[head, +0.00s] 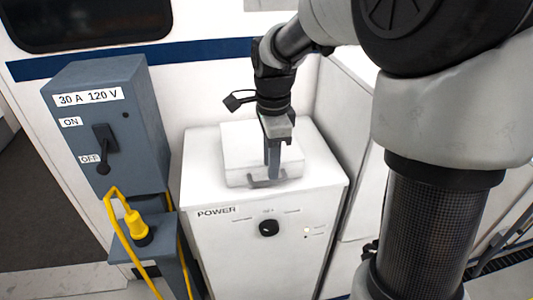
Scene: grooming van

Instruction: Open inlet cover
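A white box-like cover (242,147), which looks like the inlet cover, sits on top of the white cabinet (204,240) marked POWER. It looks closed. A grey handle (256,183) shows at its lower front edge. My gripper (273,172) points down in front of the cover, with its fingertips at the handle. Whether the fingers touch or grip the handle cannot be told. The fingers overlap from this side, so the gap between them is hidden. The gripper and wrist hide the right part of the cover.
A grey switch box (115,95) marked 30 A 120 V stands at left, its lever (104,150) by OFF. A yellow plug and cable (134,222) sit on a grey ledge below it. The cabinet front has a black knob (268,228). A wall stands close behind.

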